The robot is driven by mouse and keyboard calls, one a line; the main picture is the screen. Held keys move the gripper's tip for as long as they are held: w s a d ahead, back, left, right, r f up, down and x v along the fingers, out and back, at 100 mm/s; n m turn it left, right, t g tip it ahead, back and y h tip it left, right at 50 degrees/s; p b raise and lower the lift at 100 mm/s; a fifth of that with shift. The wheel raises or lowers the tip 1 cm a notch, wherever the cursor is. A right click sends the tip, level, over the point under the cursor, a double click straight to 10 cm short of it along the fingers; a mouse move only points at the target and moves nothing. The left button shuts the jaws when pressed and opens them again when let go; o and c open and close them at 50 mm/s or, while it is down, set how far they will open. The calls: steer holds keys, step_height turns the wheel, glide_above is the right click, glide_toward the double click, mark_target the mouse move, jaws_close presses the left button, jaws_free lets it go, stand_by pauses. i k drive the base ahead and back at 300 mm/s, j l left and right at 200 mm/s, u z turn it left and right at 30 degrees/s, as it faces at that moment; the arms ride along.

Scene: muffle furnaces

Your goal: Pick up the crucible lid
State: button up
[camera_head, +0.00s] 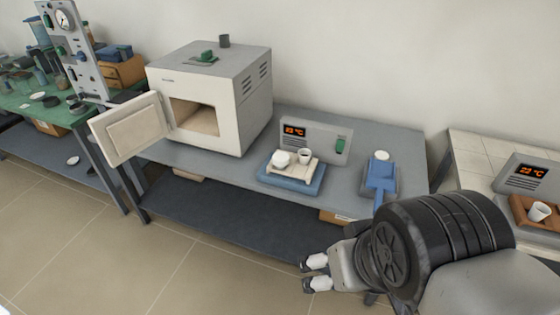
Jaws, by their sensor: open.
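A white rounded piece (281,158), possibly the crucible lid, sits at the left on a small pale stand. A small white crucible (304,156) stands beside it at the right. The pale stand (293,171) rests on a blue tray (291,187) on the grey bench. A small white round piece (382,155) lies farther right at the head of a blue holder; I cannot tell whether it is a lid. My gripper (308,274) is open and empty, in front of the bench and apart from all these pieces.
A white muffle furnace (222,98) stands at the left with its door (131,130) open. A grey controller (315,141) stands behind the tray. A blue holder (381,180) lies at its right. Another bench with a controller (526,173) and cup (539,211) is far right.

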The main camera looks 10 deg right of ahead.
mark_target(380, 155)
steer(key=k+l+u, duration=0.15)
steer(key=l, duration=0.25)
steer(key=k+l+u, duration=0.35)
steer(key=k+l, duration=0.2)
steer(key=l, duration=0.2)
